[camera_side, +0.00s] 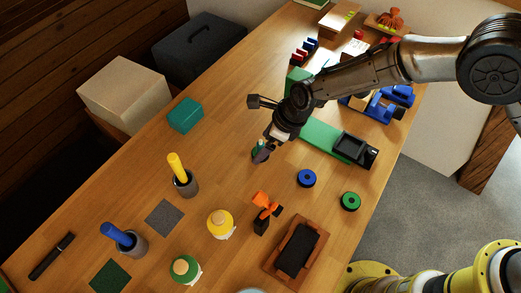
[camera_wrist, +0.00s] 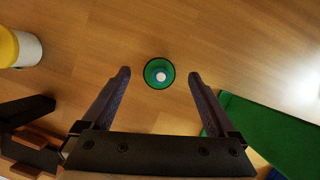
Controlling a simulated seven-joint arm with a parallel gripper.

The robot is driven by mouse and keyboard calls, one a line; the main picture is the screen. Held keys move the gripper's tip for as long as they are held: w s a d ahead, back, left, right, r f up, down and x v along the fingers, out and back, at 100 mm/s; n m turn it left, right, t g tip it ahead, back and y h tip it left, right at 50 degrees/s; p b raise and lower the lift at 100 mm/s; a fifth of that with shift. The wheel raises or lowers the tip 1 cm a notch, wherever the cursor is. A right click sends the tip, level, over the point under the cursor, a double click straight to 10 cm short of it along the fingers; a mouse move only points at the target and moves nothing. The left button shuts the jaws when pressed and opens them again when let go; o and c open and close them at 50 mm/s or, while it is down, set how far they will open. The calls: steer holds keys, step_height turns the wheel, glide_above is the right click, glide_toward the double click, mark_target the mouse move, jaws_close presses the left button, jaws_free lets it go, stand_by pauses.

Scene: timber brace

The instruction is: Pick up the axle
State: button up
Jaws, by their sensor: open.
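A small round green piece with a dark rim and a pale centre (camera_wrist: 160,73), seen from above, stands on the wooden table; it looks like the axle, though I cannot be sure. In the wrist view it lies between the fingertips of my gripper (camera_wrist: 159,75), with a clear gap on both sides. My gripper is open and empty, pointing down. In the side view my gripper (camera_side: 266,150) is low over the table, and the green piece (camera_side: 257,157) shows partly hidden by the fingers.
A green board (camera_side: 318,135) lies to the right, with a black block (camera_side: 352,149) on its end. Blue (camera_side: 306,178) and green (camera_side: 350,201) rings, a yellow-topped jar (camera_side: 220,224) and an orange-topped piece (camera_side: 265,207) stand in front.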

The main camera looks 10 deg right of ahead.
steer(key=shift+x, duration=1.45)
jaws_close()
